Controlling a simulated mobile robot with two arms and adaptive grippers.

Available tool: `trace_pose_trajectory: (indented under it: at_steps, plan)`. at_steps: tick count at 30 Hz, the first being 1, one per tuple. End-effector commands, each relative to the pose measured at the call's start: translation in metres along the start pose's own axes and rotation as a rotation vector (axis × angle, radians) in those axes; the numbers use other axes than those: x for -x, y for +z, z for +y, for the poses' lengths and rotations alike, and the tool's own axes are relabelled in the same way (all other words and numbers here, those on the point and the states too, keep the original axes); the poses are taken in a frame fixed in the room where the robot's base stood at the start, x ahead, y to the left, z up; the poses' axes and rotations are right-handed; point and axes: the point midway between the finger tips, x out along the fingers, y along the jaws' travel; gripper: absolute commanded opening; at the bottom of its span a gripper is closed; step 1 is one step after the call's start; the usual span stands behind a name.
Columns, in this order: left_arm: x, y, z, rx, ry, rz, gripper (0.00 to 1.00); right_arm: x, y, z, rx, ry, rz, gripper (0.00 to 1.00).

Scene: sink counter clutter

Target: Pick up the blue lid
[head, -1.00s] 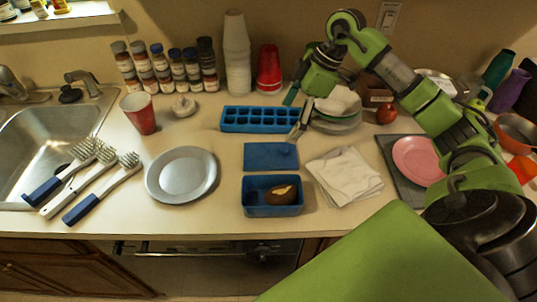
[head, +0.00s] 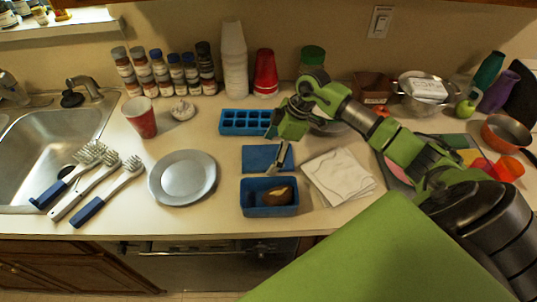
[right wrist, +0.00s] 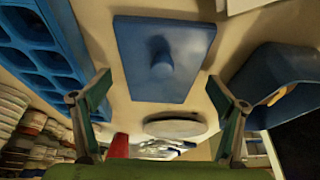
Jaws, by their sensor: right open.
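The blue lid (head: 257,159) is a flat rectangular plate lying on the counter between the blue ice tray and the blue box. In the right wrist view the lid (right wrist: 190,42) shows a short round knob in its middle. My right gripper (head: 276,143) is at the lid's far right edge in the head view, pointing down. In the right wrist view its two green fingers (right wrist: 160,90) are spread wide and empty, with the lid ahead of them. The fingers hide a little of the lid's right side in the head view. My left gripper is not in view.
The blue box (head: 270,210) with a brown item stands just in front of the lid. The blue ice tray (head: 240,128) is behind it. A white cloth (head: 338,178) lies to the right, a grey plate (head: 182,178) to the left. Bare counter separates plate and lid.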

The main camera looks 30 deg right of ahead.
Motion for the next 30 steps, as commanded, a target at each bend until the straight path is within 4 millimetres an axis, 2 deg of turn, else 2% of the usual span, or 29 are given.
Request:
trace_pose_trajectory:
  at_steps: [4,8,9,20,23,30]
  plan:
    - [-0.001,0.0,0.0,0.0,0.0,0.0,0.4,0.0,0.0,0.0,0.0,0.0,-0.001,0.89]
    - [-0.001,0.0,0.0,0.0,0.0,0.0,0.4,0.0,0.0,0.0,0.0,0.0,-0.001,0.55]
    - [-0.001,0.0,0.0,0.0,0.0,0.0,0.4,0.0,0.0,0.0,0.0,0.0,-0.001,0.53]
    - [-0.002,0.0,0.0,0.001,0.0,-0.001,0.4,0.003,-0.001,0.0,0.0,0.001,0.0,0.53]
    - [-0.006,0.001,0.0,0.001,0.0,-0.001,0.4,0.013,-0.005,0.001,0.002,0.004,0.001,0.53]
    - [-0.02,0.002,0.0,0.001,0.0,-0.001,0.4,0.058,-0.024,0.002,0.003,0.005,0.001,0.53]
